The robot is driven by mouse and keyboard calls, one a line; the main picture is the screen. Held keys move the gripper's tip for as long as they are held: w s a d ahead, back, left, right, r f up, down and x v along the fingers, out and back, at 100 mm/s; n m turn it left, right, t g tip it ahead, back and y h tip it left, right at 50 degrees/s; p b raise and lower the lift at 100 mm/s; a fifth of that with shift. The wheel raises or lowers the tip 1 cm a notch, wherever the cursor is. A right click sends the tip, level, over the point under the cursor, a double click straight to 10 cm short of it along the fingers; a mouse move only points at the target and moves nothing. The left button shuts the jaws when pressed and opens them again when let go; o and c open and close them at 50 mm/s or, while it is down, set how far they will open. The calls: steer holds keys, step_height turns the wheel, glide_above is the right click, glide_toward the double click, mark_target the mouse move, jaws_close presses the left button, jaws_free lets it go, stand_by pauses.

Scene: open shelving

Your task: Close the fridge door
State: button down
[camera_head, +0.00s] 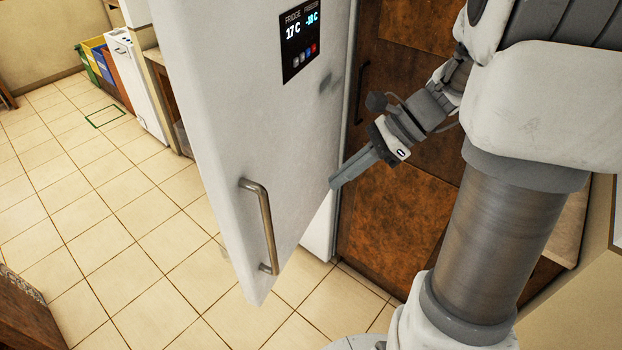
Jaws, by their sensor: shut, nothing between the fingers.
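The white fridge door (225,130) stands in the middle of the view, swung out over the tiled floor. It has a metal bar handle (262,225) low on its face and a black display panel (300,40) near the top. A lower white part of the fridge (321,228) shows behind the door's right edge. I cannot tell whether the tips touch the door. The fridge's inside is hidden.
A brown cabinet front (395,215) with a dark handle stands right behind my gripper. White appliance (138,90) and coloured bins (105,60) line the far wall. The tiled floor (110,215) left of the door is mostly clear. A brown furniture corner (25,315) is at bottom left.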

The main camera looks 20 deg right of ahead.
steer(key=a+r+x, duration=0.2)
steer(key=x, duration=1)
steer(key=shift+w, duration=0.2)
